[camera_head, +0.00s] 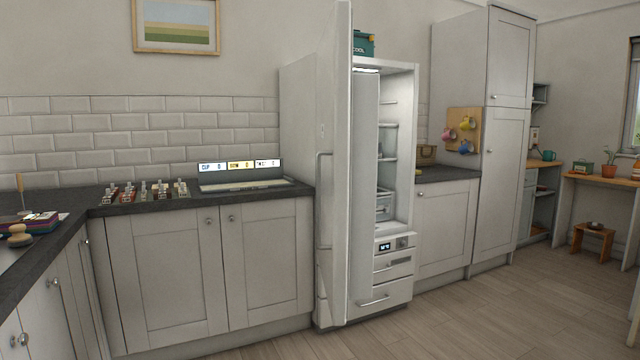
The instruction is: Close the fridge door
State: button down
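The white fridge (397,78) stands between two runs of worktop, in the middle of the head camera view. Its door (334,120) is open and swung out toward me on the left side, seen nearly edge-on. A long vertical handle (320,200) runs along the door's outer face, on the left. The lit interior with shelves (388,152) shows to the right of the door. Drawers with a handle (374,301) sit below the interior. My gripper is not in view.
Base cabinets (165,275) under a slate worktop (230,198) stand left of the fridge. Another counter (447,176) and a tall cupboard (508,130) stand to its right. The wooden floor (490,315) in front and to the right is clear. A small stool (592,233) stands at the far right.

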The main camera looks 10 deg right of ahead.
aim_at(347, 102)
jog(key=u, duration=0.05)
jog(key=i, duration=0.95)
jog(key=z, duration=0.05)
